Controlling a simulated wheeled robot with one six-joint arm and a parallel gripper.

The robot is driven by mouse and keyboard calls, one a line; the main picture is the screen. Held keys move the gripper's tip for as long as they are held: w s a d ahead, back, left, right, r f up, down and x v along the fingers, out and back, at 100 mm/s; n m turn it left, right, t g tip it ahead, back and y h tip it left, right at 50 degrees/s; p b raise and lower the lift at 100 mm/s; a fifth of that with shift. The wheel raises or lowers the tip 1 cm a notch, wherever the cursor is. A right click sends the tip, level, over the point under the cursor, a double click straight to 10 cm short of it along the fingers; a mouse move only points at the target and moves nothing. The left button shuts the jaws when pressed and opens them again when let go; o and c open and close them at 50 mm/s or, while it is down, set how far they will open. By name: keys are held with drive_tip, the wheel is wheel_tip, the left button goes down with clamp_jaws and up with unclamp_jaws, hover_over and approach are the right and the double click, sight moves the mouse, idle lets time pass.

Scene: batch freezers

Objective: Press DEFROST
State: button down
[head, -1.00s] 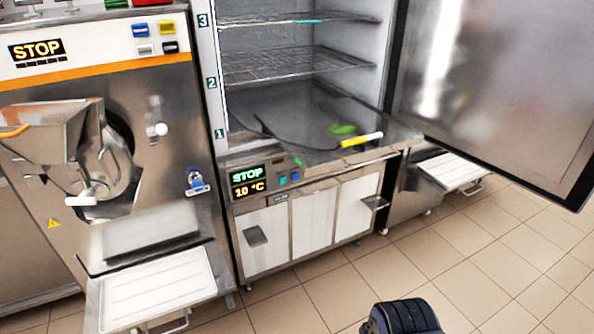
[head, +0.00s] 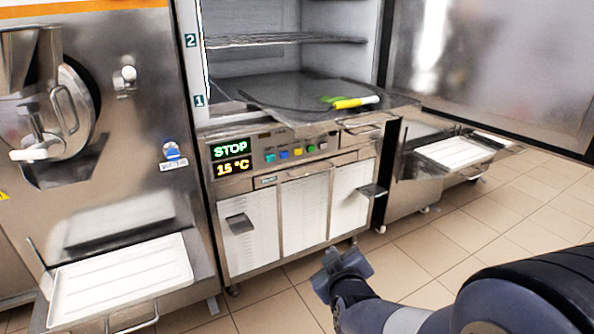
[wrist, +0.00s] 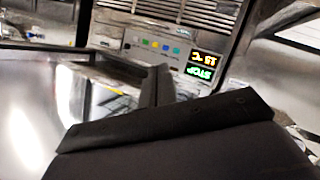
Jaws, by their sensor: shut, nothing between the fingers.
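The freezer's control panel (head: 290,150) sits below the open chamber, with a row of small coloured buttons: teal (head: 270,157), blue (head: 284,154), yellow (head: 298,152) and green (head: 311,149). Their labels are too small to read, so I cannot tell which is DEFROST. The display (head: 231,159) left of them reads STOP and 15 °C. My gripper (head: 340,268) is shut and empty, in front of and below the panel, apart from it. In the wrist view, the panel and display (wrist: 204,66) appear upside down beyond my dark fingers (wrist: 157,88).
The freezer door (head: 490,70) stands open on the right. A batch machine (head: 110,170) with a white tray (head: 120,280) stands at left. Tiled floor is free in front.

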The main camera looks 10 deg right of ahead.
drive_tip(key=w+f+t+b, duration=0.1)
drive_tip(key=b, duration=0.1)
drive_tip(key=w+d+f+n+t+h+b, duration=0.1)
drive_tip(key=t+b, duration=0.1)
drive_tip(key=w+d+f+t+h+b, duration=0.1)
drive_tip(key=f+b, duration=0.1)
drive_tip(key=shift+w+f+n+b, duration=0.1)
drive_tip(key=shift+w+n+b, duration=0.25)
drive_tip(key=shift+n, duration=0.05)
